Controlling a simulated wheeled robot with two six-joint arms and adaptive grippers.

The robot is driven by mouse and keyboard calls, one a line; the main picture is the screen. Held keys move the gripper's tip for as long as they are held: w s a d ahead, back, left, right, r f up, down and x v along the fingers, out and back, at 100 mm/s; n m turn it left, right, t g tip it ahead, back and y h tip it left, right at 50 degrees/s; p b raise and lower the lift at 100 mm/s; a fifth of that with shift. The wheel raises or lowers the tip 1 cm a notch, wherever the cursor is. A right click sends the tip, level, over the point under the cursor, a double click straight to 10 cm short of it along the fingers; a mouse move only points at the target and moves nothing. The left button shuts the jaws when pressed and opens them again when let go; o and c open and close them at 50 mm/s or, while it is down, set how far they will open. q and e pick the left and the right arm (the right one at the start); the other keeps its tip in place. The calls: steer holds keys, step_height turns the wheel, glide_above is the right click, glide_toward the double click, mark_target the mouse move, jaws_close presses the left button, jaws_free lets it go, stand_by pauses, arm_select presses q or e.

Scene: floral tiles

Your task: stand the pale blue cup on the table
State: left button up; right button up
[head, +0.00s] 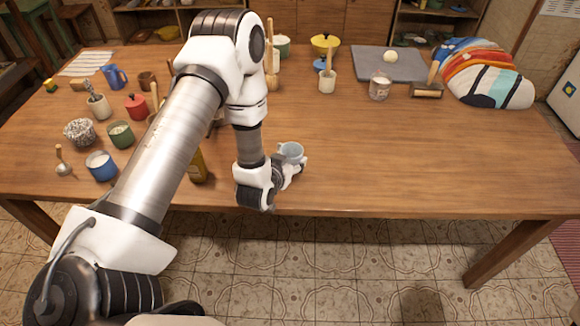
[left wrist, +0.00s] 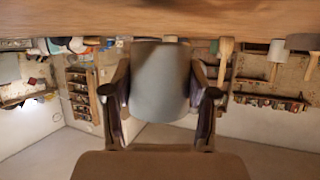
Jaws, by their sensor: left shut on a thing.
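The pale blue cup (head: 291,151) is at my left gripper (head: 293,167), near the front edge of the wooden table (head: 420,165). In the head view its open mouth faces up and it looks roughly upright. In the left wrist view, which is upside down, the cup (left wrist: 160,80) sits between the two fingers of my left gripper (left wrist: 160,98), which is shut on it. The tabletop (left wrist: 60,18) shows along the top there. I cannot tell whether the cup's base touches the table. My right gripper is not in view.
Left of my arm stand a blue cup (head: 101,165), a green cup (head: 121,134), a red pot (head: 136,106) and a speckled bowl (head: 79,131). A bottle (head: 198,168) stands close left of the gripper. The front right is clear.

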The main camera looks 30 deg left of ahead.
arm_select(q)
step_height(320, 180, down, 3)
steer(key=shift+s+f, duration=0.15)
steer(key=shift+f, duration=0.2)
steer(key=o, duration=1.3)
steer(key=shift+o, duration=0.2)
